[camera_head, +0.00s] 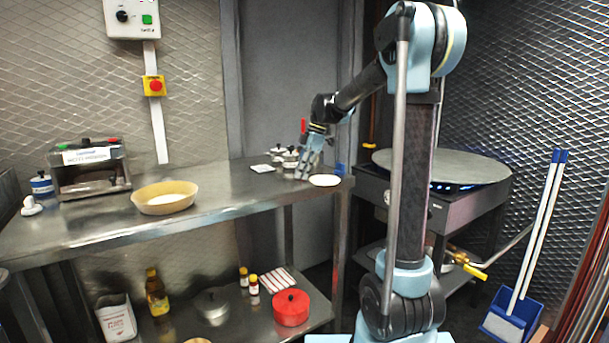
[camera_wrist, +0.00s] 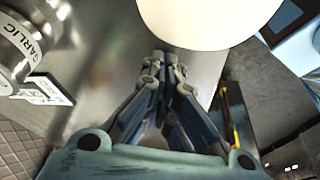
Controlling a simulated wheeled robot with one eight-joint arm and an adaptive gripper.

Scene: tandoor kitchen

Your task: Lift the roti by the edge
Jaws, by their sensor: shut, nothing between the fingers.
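The roti (camera_head: 325,180) is a flat, pale disc lying near the right end of the steel counter. In the wrist view the roti (camera_wrist: 205,18) is a large cream round at the top, partly cut off by the frame. My gripper (camera_head: 303,177) points down beside the roti's left side in the head view. In the wrist view my gripper (camera_wrist: 166,58) is shut, with its fingertips together close to the roti's near edge and nothing held. I cannot tell whether the fingertips touch the roti or the counter.
A garlic container (camera_wrist: 22,45) stands close to my gripper, among small lidded pots (camera_head: 277,152). A wooden bowl (camera_head: 165,198) and a steel appliance (camera_head: 90,168) are further left on the counter (camera_head: 225,195). A round griddle (camera_head: 440,166) stands right of the counter.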

